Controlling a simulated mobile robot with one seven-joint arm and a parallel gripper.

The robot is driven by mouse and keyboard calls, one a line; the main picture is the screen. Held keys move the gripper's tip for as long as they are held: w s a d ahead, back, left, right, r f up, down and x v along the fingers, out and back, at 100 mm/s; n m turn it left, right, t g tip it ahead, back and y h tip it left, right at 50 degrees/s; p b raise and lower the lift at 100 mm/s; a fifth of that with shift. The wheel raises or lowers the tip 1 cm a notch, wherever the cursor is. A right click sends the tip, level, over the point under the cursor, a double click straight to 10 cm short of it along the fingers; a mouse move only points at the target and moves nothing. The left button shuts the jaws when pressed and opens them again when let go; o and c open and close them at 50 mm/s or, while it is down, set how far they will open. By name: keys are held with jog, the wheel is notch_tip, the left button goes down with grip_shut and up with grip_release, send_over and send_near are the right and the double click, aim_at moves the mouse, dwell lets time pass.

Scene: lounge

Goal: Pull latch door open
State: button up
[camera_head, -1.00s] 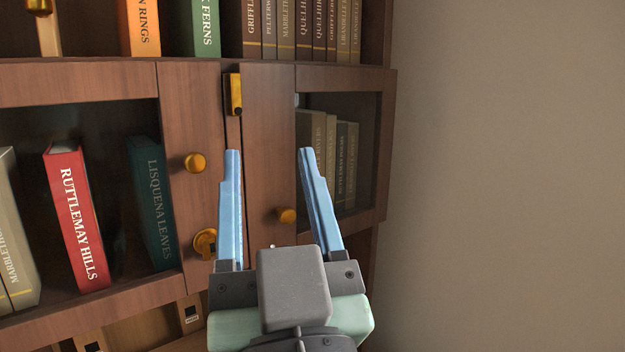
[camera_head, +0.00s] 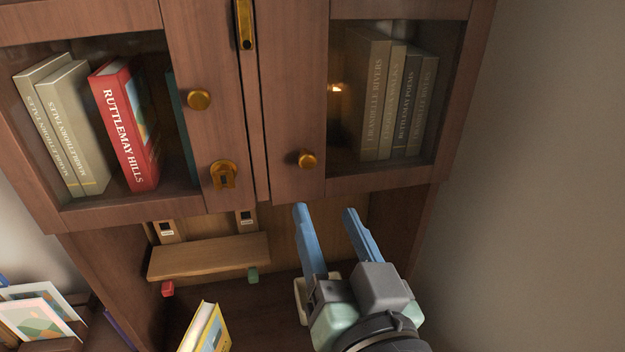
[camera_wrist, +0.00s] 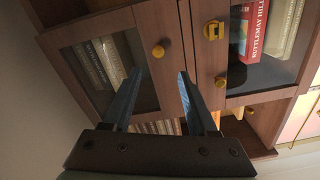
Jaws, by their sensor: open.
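A wooden bookcase has two glass-fronted doors that look closed. The right door (camera_head: 290,100) has a round brass knob (camera_head: 306,159) near its lower inner edge; I see this knob in the wrist view (camera_wrist: 158,51). The left door (camera_head: 205,45) has a brass knob (camera_head: 199,100) and a round brass fitting (camera_head: 223,174) below it. A gold latch (camera_head: 244,25) sits upright at the seam, cut off by the top edge. My gripper (camera_head: 325,209) is open and empty, its tips below the right knob, apart from it. In the wrist view the fingers (camera_wrist: 160,72) are spread.
Books stand behind both panes, including a red book (camera_head: 127,125). Below the doors is an open compartment with a small wooden shelf (camera_head: 210,257) and a yellow book (camera_head: 207,330). A bare wall (camera_head: 550,180) is on the right.

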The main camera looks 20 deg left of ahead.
aim_at(309, 162)
jog(key=p+x, duration=0.4)
jog(key=x, duration=0.5)
jog(key=shift+w+r, duration=0.15)
jog(key=shift+p+x, duration=0.35)
jog(key=shift+x, duration=0.4)
grip_shut()
dwell(0.5)
